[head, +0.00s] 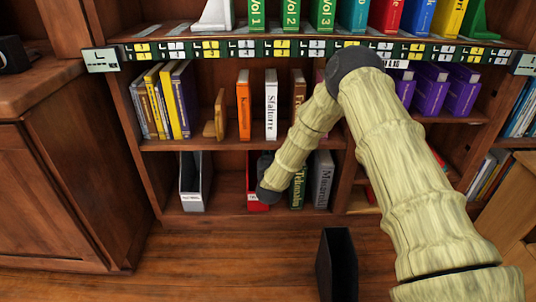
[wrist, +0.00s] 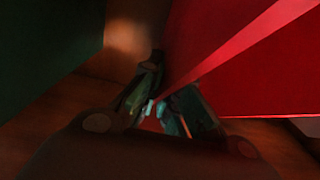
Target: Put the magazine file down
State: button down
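A red magazine file (head: 253,193) stands on the bottom shelf of the bookcase, largely hidden by the end of my arm. In the wrist view its red wall (wrist: 240,75) fills the right side, and its edge runs down between my fingers. My gripper (wrist: 168,103) appears shut on this edge, in dim light. In the head view the gripper is hidden behind my wrist. The file looks upright and seems to rest on the shelf.
A grey-white magazine file (head: 191,183) stands left on the same shelf, with a bare gap between. Books (head: 321,180) stand close to the right. A black open-topped file (head: 337,264) stands in front. The middle shelf (head: 205,144) is just above.

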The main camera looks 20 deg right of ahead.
jog(key=c, duration=2)
grip_release()
jog(key=shift+f, duration=0.1)
jog(key=o, duration=0.4)
jog(key=shift+c, duration=0.2)
jog(key=p+v, duration=0.5)
jog(key=v, duration=0.7)
jog(key=shift+r, duration=0.2)
